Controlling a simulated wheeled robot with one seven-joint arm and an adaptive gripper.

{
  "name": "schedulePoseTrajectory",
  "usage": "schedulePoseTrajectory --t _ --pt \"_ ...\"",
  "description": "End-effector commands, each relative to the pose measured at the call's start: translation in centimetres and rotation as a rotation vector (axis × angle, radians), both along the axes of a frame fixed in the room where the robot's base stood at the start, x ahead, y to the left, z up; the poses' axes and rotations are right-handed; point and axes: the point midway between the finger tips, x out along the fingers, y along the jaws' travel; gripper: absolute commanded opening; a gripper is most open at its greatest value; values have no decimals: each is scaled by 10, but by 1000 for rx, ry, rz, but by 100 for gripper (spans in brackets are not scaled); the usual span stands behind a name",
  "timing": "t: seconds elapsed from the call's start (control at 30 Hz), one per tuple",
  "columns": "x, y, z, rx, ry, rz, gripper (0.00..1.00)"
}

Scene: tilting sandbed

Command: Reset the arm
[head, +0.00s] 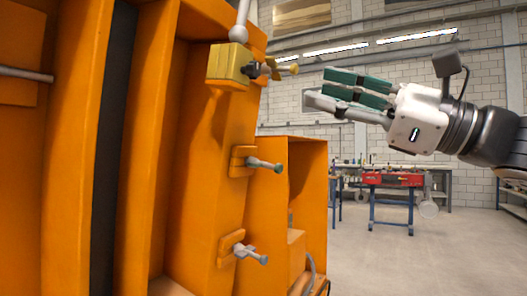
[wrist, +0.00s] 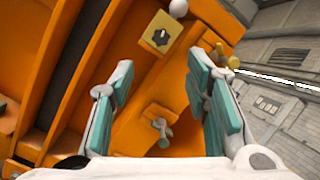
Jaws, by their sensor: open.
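My gripper (head: 328,90) is at the upper right of the head view, pointing left, with its green-padded fingers apart and nothing between them. It is to the right of the orange machine (head: 175,140), clear of it by a gap in the picture. In the wrist view my gripper (wrist: 165,95) shows its two fingers spread at left and right. A grey lever (wrist: 162,130) on an orange mount shows between the fingers, beyond them. My arm runs off the right edge of the head view.
A yellow block (head: 230,66) with a yellow-tipped handle (head: 283,68) juts from the machine, left of my gripper. Two grey levers, an upper one (head: 264,164) and a lower one (head: 252,254), stick out below. The floor at right is clear.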

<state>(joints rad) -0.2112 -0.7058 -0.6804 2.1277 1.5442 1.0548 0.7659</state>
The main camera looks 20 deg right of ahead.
Motion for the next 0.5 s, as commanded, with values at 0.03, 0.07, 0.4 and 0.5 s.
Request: schedulePoseTrajectory --t 0.03,0.07,0.4,0.5 --pt "0 0 0 0 0 0 43" --pt "0 0 0 0 0 0 43" --pt "-10 79 -76 -407 20 102 43" --pt "-24 116 -133 -679 19 191 43"
